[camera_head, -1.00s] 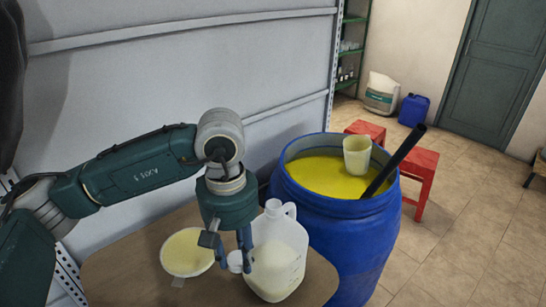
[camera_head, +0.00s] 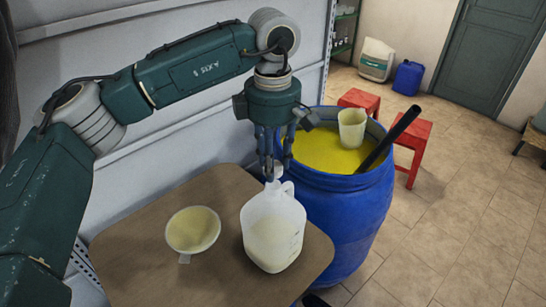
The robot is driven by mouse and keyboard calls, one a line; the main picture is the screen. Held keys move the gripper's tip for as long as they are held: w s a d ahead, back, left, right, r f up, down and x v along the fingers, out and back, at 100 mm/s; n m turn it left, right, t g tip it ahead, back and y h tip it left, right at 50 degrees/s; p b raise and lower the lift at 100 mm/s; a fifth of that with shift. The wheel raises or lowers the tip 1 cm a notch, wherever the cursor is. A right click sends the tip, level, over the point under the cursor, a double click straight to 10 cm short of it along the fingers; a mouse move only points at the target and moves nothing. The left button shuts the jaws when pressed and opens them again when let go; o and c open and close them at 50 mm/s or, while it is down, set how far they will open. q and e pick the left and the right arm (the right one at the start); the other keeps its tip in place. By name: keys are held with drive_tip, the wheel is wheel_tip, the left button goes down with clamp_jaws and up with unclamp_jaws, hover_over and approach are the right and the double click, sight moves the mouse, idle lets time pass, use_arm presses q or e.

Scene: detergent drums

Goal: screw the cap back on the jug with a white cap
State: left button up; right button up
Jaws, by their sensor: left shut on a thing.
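A translucent white jug (camera_head: 272,235) with a handle and some pale contents stands upright on a brown table. My left gripper (camera_head: 271,172) comes down from above, right over the jug's mouth. It is shut on the white cap (camera_head: 276,173), which shows small between the fingertips. The cap is at the top of the jug's neck; I cannot tell if it touches the neck or is seated. My right gripper is not in view.
A blue drum (camera_head: 345,225) of yellow liquid stands close behind on the right, with a cup (camera_head: 352,128) and a dark pole (camera_head: 390,138). Red stools (camera_head: 412,140) stand beyond.

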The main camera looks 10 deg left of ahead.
use_arm(q)
wheel_tip(320, 180, down, 2)
drive_tip(key=shift+b, duration=0.45)
drive_tip(key=shift+f+b, duration=0.35)
drive_tip(key=shift+f, duration=0.1)
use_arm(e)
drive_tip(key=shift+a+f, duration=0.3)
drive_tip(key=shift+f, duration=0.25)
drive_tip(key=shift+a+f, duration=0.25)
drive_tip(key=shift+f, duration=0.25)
use_arm(q)
drive_tip(key=shift+f, duration=0.1)
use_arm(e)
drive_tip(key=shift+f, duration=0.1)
use_arm(q)
drive_tip(key=shift+f+b, duration=0.2)
drive_tip(key=shift+b, duration=0.15)
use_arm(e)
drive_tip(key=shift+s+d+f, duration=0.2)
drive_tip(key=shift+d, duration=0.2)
use_arm(q)
drive_tip(key=shift+r, duration=0.25)
drive_tip(key=shift+f, duration=0.3)
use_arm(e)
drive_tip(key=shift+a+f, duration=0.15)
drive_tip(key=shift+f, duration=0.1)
